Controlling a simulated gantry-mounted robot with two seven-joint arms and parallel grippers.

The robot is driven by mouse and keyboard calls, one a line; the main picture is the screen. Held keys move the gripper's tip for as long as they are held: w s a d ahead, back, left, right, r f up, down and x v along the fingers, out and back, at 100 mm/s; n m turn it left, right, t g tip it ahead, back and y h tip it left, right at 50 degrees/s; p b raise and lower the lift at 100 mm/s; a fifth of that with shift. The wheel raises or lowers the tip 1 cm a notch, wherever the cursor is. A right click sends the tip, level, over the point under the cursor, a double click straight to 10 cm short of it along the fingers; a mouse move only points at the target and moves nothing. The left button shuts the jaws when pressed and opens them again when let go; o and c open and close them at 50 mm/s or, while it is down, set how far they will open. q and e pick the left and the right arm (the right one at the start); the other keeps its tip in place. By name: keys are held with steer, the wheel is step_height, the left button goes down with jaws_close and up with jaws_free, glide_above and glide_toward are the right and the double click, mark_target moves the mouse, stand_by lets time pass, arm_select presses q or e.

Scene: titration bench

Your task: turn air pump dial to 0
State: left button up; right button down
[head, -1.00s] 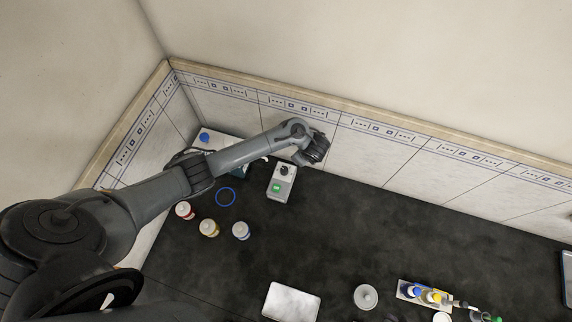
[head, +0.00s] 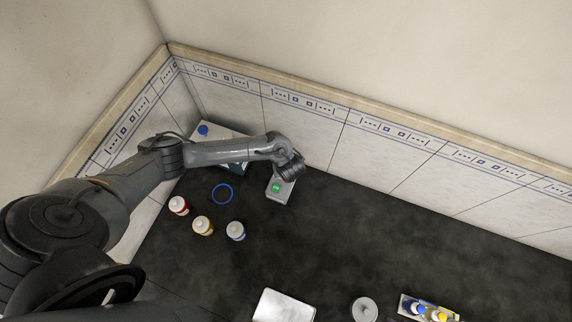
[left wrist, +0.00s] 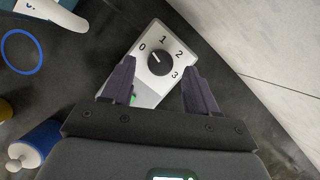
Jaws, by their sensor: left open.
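The air pump (head: 278,190) is a small light-grey box with a green display or light, standing on the dark bench near the back wall. In the left wrist view its face (left wrist: 146,92) carries a black round dial (left wrist: 159,64) with the numbers 0, 1, 2 and 3 around it. A small white mark on the dial appears to point up-left, towards the 0. My left gripper (head: 290,172) is over the pump and hides the dial in the head view. In the left wrist view its open fingers (left wrist: 158,72) are on either side of the dial, apart from it.
A blue ring (head: 222,194) and several capped bottles, red (head: 179,206), yellow (head: 202,226) and blue (head: 236,231), stand left of the pump. A white box (head: 222,131) is behind. A white plate (head: 284,306) lies in front. The bench right of the pump is clear.

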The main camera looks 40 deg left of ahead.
arm_select(q)
steer(key=shift+x, duration=1.3)
steer(key=c, duration=1)
steer(key=shift+d+r+n+g+p, duration=0.1)
steer(key=shift+r+n+g+p, duration=0.2)
steer(key=shift+n+p, duration=0.7)
steer(key=shift+w+f+n, duration=0.1)
steer(key=shift+n, duration=0.2)
steer(key=shift+f+n+y, duration=0.15)
steer(key=shift+n+y, duration=0.15)
steer(key=o, duration=1)
